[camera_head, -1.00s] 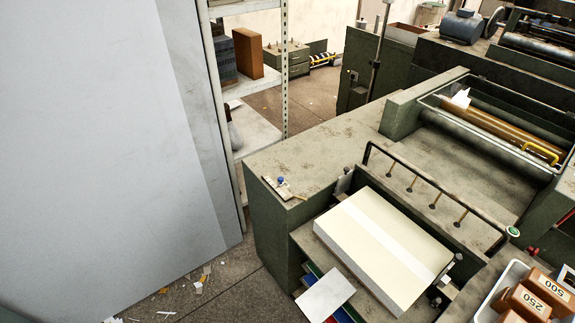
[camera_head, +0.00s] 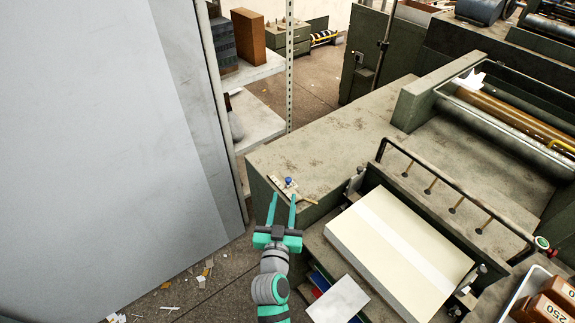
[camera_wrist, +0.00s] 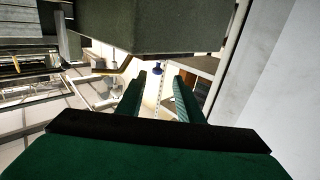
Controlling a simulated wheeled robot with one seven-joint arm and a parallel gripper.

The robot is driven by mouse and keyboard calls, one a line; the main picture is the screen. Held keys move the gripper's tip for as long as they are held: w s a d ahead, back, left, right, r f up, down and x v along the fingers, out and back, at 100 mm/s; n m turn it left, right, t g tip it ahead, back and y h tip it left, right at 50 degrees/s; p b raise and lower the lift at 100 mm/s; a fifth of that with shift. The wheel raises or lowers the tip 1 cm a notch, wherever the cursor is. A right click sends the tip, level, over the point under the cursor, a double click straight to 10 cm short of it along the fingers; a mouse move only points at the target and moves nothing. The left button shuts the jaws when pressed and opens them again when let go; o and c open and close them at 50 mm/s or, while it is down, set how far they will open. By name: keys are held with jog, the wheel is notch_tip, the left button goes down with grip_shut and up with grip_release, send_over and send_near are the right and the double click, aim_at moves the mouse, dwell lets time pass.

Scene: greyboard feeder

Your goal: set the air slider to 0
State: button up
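The air slider is a small pale plate (camera_head: 279,184) with a blue knob (camera_head: 288,181), on the near left corner of the green-grey machine top. In the wrist view the blue knob (camera_wrist: 158,68) shows beyond and between my fingertips. My gripper (camera_head: 283,196) has two teal fingers held apart, with nothing between them. In the head view its fingertips lie just below the knob and look close to it; the gap in depth is hard to judge. The scale markings on the plate are too small to read.
A stack of cream board (camera_head: 400,250) lies in the feeder, right of my gripper. A black bar (camera_head: 455,200) runs behind it. A large grey panel (camera_head: 100,150) stands left. The machine top (camera_head: 340,140) behind the slider is clear. Brown weights (camera_head: 545,308) sit lower right.

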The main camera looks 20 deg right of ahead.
aim_at(289, 181)
jog(key=shift+w+d+r, duration=0.45)
jog(key=shift+w+d, duration=0.1)
jog(key=shift+w, duration=0.25)
jog(key=shift+h, duration=0.3)
jog(key=x, duration=0.8)
jog(key=shift+w+d, duration=0.45)
jog(key=shift+w, duration=0.7)
jog(key=shift+c, duration=0.5)
grip_shut()
jog(key=shift+s, duration=0.1)
